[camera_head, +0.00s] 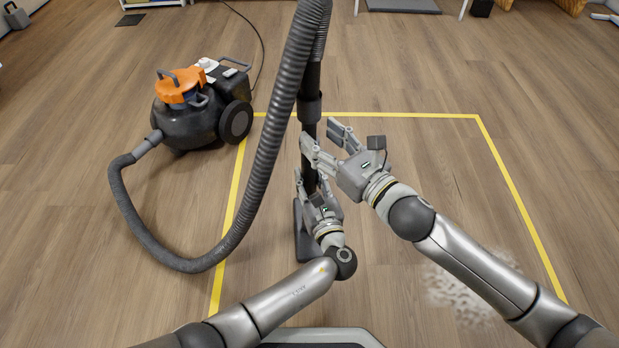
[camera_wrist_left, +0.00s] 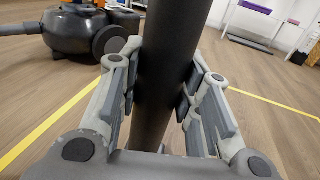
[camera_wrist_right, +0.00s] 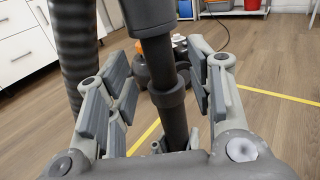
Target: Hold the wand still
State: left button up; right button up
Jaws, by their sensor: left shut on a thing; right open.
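The black vacuum wand (camera_head: 311,125) stands roughly upright in the middle of the head view, with the ribbed hose (camera_head: 272,140) at its upper end. My left gripper (camera_head: 311,190) is shut on the wand low down; in the left wrist view its fingers press both sides of the dark tube (camera_wrist_left: 168,75). My right gripper (camera_head: 322,142) is open higher up at the wand. In the right wrist view the wand (camera_wrist_right: 172,108) stands between its spread fingers, with gaps at the sides. The floor head (camera_head: 301,232) is partly hidden behind my left gripper.
The black vacuum body (camera_head: 185,125) with an orange top stands on the left, joined to the hose. Yellow tape (camera_head: 400,115) outlines a floor area. A pale speckled patch (camera_head: 470,290) lies on the floor partly under my right arm.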

aim_at(314, 131)
jog(key=shift+x, duration=2.35)
grip_shut()
jog(key=shift+r, duration=0.15)
